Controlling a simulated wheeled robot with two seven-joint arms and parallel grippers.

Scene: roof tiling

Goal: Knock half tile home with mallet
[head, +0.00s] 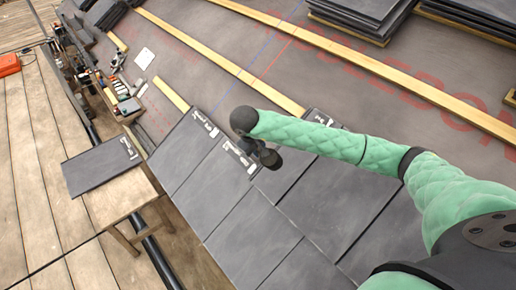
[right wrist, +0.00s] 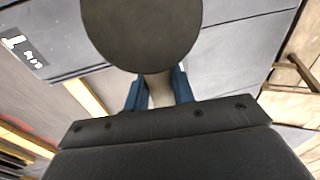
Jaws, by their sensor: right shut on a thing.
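My right gripper (right wrist: 160,92) is shut on the pale handle of a mallet (right wrist: 140,32), between its blue fingers. The mallet's round dark head fills the top middle of the right wrist view and hides part of the roof behind it. In the head view, my right gripper (head: 258,150) is a dark shape over the upper edge of the laid slate tiles. Dark grey tiles (head: 238,232) lie in overlapping courses. A tile (head: 181,150) lies at the left end of the upper course; I cannot tell for certain that it is the half tile. My left gripper is out of view.
A loose slate (head: 100,165) lies on a wooden stand (head: 122,197) at the left. Wooden battens (head: 205,62) cross the grey underlay. Slate stacks (head: 362,14) stand at the top right. Small tools (head: 122,92) lie along the left edge, beside a plank deck (head: 28,150).

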